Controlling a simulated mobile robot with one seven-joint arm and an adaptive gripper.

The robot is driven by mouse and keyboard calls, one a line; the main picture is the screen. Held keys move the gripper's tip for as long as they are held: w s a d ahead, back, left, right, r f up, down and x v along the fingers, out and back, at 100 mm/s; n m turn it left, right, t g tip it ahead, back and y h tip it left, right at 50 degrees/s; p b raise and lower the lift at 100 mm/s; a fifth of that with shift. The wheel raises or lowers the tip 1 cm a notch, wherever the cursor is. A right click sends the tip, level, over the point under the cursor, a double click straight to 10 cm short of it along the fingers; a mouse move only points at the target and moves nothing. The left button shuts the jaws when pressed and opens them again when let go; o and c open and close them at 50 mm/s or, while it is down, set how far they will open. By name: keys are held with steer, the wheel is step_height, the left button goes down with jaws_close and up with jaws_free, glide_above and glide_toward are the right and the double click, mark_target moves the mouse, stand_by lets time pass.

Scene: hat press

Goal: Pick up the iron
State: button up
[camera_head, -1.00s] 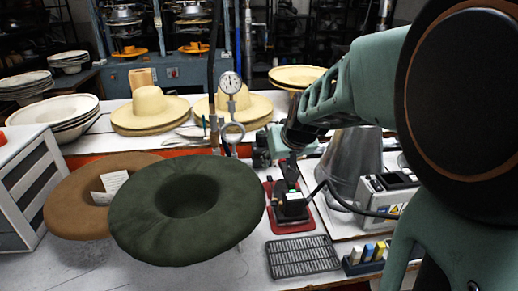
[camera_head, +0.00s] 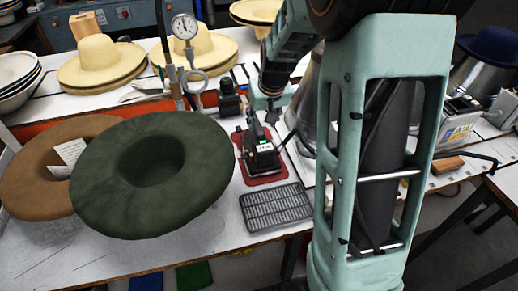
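The iron (camera_head: 263,157) is a small black device with a pale label on its end. It sits on a red pad (camera_head: 277,177) on the white workbench, right of the dark green hat. My gripper (camera_head: 271,115) is just behind and above the iron, pointing down. Its dark fingertips are small and overlap the iron's dark upper part in the picture. I cannot tell whether they touch it or how far apart they are.
A dark green hat (camera_head: 190,190) and a brown hat (camera_head: 25,185) fill the bench's left. A pressure gauge (camera_head: 185,26) stands behind. A grey metal cone (camera_head: 303,105) is close on the right.

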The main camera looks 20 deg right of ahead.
mark_target(259, 128)
steer(key=shift+a+x, duration=0.15)
steer(key=shift+x, duration=1.2)
steer(key=shift+a+x, duration=0.1)
steer(key=shift+x, duration=1.2)
steer(key=shift+s, duration=0.1)
steer(key=shift+c, duration=0.4)
jaws_close()
steer(key=shift+w+r, duration=0.2)
